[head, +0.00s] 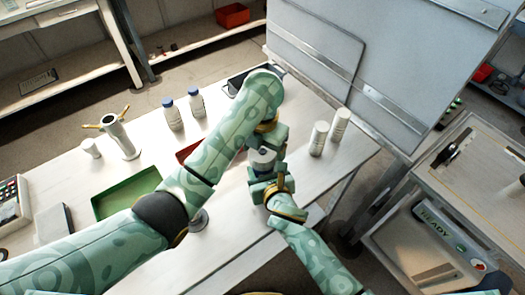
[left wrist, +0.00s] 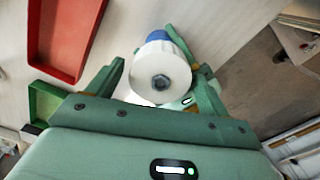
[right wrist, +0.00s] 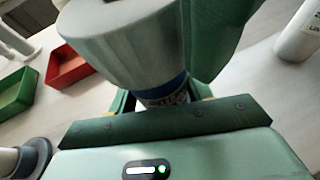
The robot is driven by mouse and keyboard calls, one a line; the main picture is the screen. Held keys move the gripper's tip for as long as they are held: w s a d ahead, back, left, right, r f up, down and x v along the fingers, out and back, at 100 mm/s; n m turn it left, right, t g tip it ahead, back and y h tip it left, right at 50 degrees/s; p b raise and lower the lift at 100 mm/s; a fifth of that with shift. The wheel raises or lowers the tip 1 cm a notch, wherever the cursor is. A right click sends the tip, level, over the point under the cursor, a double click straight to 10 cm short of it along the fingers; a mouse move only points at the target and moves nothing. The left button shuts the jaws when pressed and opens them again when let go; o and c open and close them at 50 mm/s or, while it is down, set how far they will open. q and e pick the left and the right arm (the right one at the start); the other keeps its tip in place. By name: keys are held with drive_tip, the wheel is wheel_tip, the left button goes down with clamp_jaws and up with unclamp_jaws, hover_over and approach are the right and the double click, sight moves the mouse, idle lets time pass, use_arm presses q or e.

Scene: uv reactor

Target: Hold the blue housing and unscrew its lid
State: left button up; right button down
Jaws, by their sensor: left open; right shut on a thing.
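The housing is a short cylinder with a blue body and a wide white-grey lid (head: 263,158). My right gripper (right wrist: 160,97) is shut on the blue housing (right wrist: 166,92), whose lid also shows in the right wrist view (right wrist: 125,38), above the jaws. My left gripper (left wrist: 162,68) is open, with a finger on each side of the lid in the left wrist view (left wrist: 158,82). I cannot tell whether either finger touches it. In the head view both grippers meet around the housing above the table, and they hide most of it.
A green tray (head: 128,212) and a red tray (left wrist: 48,45) lie on the white table. Two blue-capped bottles (head: 172,115) and a metal stand (head: 120,138) are behind my left arm. Two white cylinders (head: 319,139) stand right of the grippers. A machine panel reads READY (head: 440,225).

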use_arm(q)
drive_tip(key=shift+f, duration=0.6)
drive_tip(key=shift+c, duration=0.2)
drive_tip(key=c, duration=0.9)
drive_tip(key=n, duration=0.5)
drive_tip(key=shift+c, duration=0.3)
drive_tip(key=n, duration=0.5)
drive_tip(key=o, duration=1.1)
